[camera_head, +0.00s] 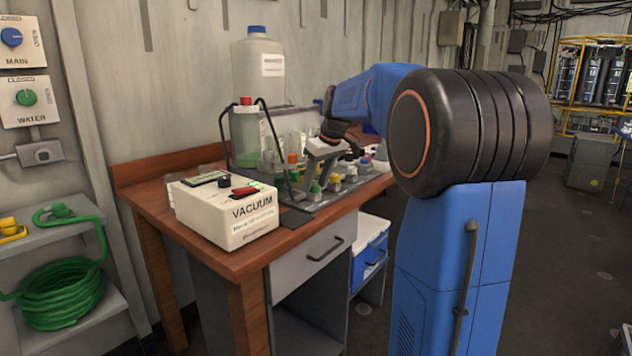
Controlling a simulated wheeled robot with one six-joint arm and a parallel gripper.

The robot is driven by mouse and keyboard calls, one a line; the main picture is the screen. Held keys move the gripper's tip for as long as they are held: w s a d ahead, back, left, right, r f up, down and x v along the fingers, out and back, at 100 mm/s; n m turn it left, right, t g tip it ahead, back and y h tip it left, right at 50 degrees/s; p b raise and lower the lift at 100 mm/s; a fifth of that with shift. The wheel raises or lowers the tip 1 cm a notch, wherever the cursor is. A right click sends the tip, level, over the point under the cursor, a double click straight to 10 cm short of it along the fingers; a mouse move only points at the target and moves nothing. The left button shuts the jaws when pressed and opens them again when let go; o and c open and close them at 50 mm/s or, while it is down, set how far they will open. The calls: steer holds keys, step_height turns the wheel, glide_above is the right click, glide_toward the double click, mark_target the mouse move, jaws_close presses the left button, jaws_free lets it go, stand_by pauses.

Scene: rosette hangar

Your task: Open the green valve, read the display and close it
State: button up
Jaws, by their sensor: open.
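A green knob (26,97) sits on a white wall panel marked WATER at the far left, with the word CLOSED above it. Small green caps (315,188) also show among the coloured parts on the bench rack. A white VACUUM box (227,208) stands at the bench's front left; a small dark-framed panel (203,178) and a red part are on its top, and I cannot read the panel. My gripper (318,165) is open, over the rack and well right of the wall knob. Its fingers partly hide the rack, and their contact with it is unclear.
A blue MAIN knob (11,37) is above the WATER panel. A coiled green hose (60,293) lies on a shelf at left. Floor is open at right.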

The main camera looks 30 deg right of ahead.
steer(key=c, duration=1)
steer(key=shift+m, duration=0.3)
steer(key=shift+a+m+h, duration=0.15)
steer(key=shift+m+h, duration=0.75)
steer(key=shift+m, duration=1.1)
steer(key=o, duration=1)
